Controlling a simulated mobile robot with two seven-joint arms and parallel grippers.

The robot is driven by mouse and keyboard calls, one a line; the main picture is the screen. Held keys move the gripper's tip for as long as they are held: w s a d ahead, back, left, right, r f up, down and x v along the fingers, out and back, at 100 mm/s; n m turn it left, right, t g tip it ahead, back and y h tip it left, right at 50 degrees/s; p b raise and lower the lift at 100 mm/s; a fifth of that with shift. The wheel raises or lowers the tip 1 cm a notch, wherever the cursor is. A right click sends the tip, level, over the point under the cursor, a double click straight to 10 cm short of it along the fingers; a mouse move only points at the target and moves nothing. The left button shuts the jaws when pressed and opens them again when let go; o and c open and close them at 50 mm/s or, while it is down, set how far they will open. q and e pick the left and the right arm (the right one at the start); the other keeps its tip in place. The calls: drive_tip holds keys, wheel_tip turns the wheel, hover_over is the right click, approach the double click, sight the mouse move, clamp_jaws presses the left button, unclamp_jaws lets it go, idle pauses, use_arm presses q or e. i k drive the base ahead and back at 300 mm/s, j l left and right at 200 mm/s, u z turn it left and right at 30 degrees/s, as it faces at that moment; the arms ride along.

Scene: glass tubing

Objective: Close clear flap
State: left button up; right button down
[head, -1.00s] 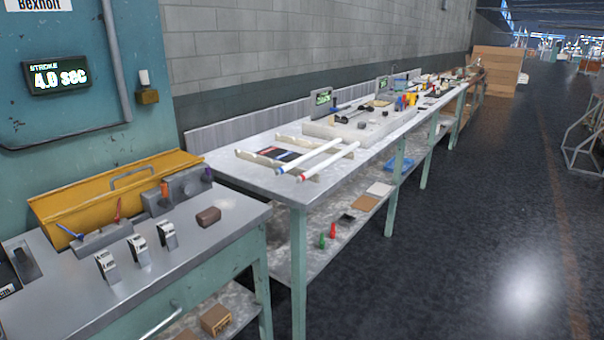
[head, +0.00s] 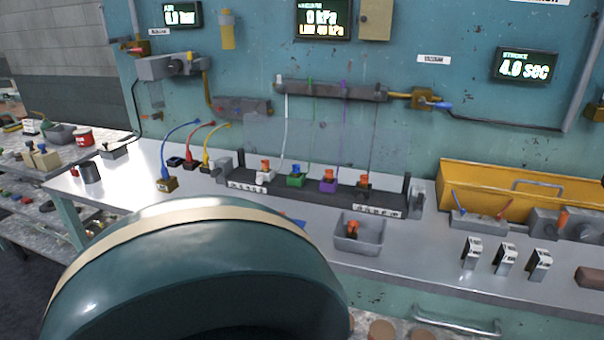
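The clear flap (head: 340,148) looks like a see-through sheet standing raised behind a dark rack (head: 318,194) on the bench. Its outline is faint, so its exact tilt is hard to tell. Coloured tubes run up behind the flap to a wall manifold (head: 330,91). Neither of my grippers is in view. A large dark green rounded part of my own arm fills the lower left and hides the bench front there.
A grey bin (head: 360,234) with orange pieces stands in front of the rack. A yellow toolbox (head: 525,188) and several small metal stands are at the right. A brown block (head: 167,183) and a dark cup (head: 90,172) stand at the left.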

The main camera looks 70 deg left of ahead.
sight(323, 125)
drive_tip(key=u, duration=2.15)
drive_tip(key=i+j, duration=0.45)
drive_tip(key=j, duration=0.25)
